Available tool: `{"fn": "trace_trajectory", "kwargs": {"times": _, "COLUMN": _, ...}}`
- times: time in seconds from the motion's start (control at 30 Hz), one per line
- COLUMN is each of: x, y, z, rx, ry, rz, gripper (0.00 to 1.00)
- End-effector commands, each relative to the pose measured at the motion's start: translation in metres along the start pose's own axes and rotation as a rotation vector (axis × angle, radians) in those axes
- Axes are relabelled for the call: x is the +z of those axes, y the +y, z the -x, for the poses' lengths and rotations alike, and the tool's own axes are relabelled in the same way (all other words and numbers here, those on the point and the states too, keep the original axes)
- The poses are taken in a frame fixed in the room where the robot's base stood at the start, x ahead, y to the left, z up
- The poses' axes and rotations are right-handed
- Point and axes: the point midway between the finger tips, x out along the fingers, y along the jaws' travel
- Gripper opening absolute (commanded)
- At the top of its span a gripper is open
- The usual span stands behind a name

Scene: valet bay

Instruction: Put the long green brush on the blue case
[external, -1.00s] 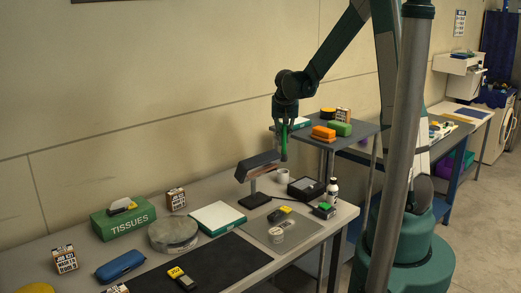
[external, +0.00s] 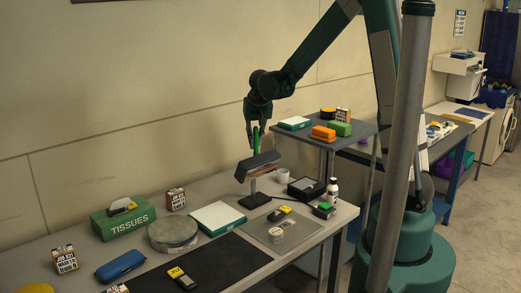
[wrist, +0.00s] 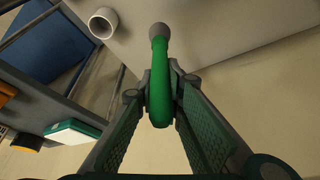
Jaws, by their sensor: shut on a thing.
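The long green brush (external: 256,138) hangs upright in my gripper (external: 256,128), above the near table. Its lower end is hidden behind the lamp head. In the wrist view the brush (wrist: 160,75) has a green body and a grey end, and the fingers of my gripper (wrist: 160,92) are shut around it. The blue case (external: 120,265) lies on the table at the front left, well apart from my gripper. It is not seen in the wrist view.
A dark lamp (external: 258,167) stands just below my gripper. A tissue box (external: 124,221), a round grey tin (external: 173,235) and a white-topped box (external: 218,217) lie between it and the case. A black mat (external: 215,268) has bare room. A mug (external: 282,175) stands behind the lamp.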

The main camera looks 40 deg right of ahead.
Motion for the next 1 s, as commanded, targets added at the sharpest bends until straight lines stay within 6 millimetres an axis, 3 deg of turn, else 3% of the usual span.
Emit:
{"fn": "trace_trajectory", "kwargs": {"times": 0.1, "x": 0.009, "y": -0.035, "z": 0.006, "rx": -0.024, "ry": -0.001, "rz": 0.060, "gripper": 0.02}}
{"fn": "trace_trajectory", "kwargs": {"times": 0.57, "x": 0.053, "y": -0.160, "z": 0.030, "rx": -0.115, "ry": -0.007, "rz": 0.282, "gripper": 0.02}}
{"fn": "trace_trajectory", "kwargs": {"times": 1.0, "x": 0.115, "y": -0.271, "z": 0.061, "rx": -0.202, "ry": -0.010, "rz": 0.493, "gripper": 0.02}}
